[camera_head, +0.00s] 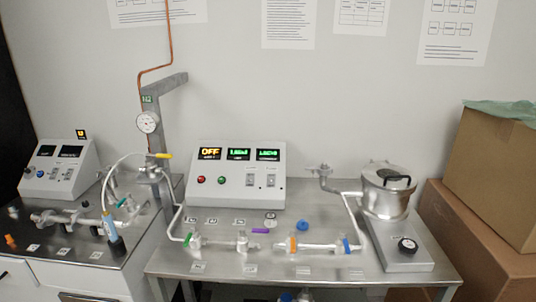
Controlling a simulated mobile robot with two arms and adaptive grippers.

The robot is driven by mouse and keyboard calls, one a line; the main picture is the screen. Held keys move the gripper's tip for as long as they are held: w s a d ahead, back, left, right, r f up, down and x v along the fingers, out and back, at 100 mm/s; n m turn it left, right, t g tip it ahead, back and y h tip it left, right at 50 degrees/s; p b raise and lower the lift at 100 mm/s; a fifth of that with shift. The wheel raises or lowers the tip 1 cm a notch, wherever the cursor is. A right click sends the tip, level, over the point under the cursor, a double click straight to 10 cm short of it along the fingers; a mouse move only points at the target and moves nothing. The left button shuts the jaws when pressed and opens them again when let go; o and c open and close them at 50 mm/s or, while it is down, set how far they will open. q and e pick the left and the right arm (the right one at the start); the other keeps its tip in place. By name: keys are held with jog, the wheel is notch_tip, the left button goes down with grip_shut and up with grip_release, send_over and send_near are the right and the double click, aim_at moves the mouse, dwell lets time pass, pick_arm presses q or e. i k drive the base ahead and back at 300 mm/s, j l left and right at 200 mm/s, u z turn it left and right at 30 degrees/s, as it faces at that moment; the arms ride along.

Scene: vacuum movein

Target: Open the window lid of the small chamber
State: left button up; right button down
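The small chamber (384,204) is a round metal vessel on a metal base at the right end of the steel table. Its window lid (388,173) lies over the top, with a dark part and a handle-like piece showing on it. The lid appears closed, though the hinge and any latch are too small to make out. Neither of my grippers shows in the head view.
A control box (238,174) with lit displays stands at the back of the steel table (300,279). Metal piping with coloured valves (291,244) runs along the front. A black knob (407,246) sits before the chamber. Cardboard boxes (491,180) stand close on the right.

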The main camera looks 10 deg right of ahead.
aim_at(389, 170)
jog(key=z, duration=0.25)
jog(key=i+l+z, duration=0.2)
jog(key=z, duration=0.15)
jog(key=i+l+z, duration=0.5)
jog(key=z, duration=0.2)
jog(key=i+l, duration=0.15)
